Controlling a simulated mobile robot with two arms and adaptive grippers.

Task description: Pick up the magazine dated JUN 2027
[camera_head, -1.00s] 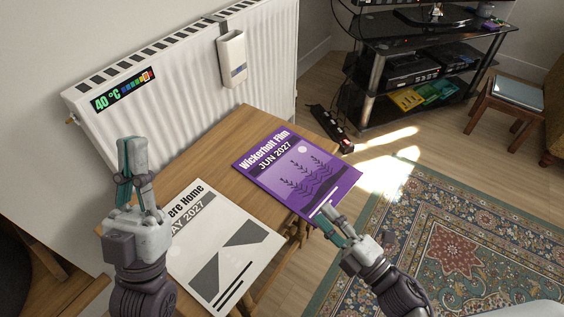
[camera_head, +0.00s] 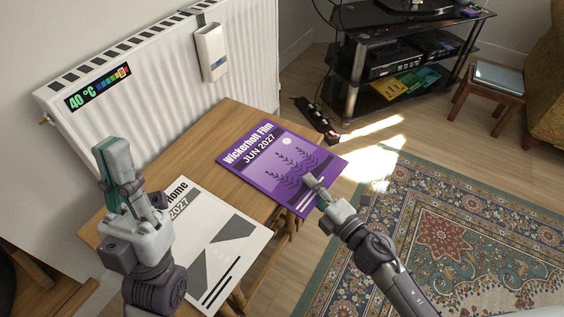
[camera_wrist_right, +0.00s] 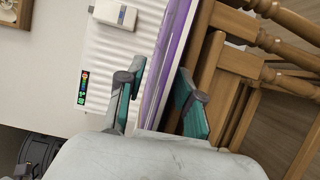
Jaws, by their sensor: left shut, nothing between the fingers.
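The purple magazine (camera_head: 272,160) reads "Wickerholt Film" and "JUN 2027". It lies flat on the wooden table, its near right part reaching past the table edge. My right gripper (camera_head: 314,184) is at its near right edge. In the right wrist view the magazine (camera_wrist_right: 172,50) shows as a thin purple strip passing between the parted fingers of this gripper (camera_wrist_right: 160,78). I cannot tell whether either finger touches it. My left gripper (camera_head: 117,165) is shut and empty, raised to the left, hiding part of a white magazine (camera_head: 222,250) whose date ends in "2027".
The wooden table (camera_head: 207,152) stands against a white radiator (camera_head: 150,95) carrying a 40 °C display and a small white box (camera_head: 212,52). A power strip (camera_head: 316,118) lies on the floor behind. A patterned rug (camera_head: 440,235) lies at the right.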

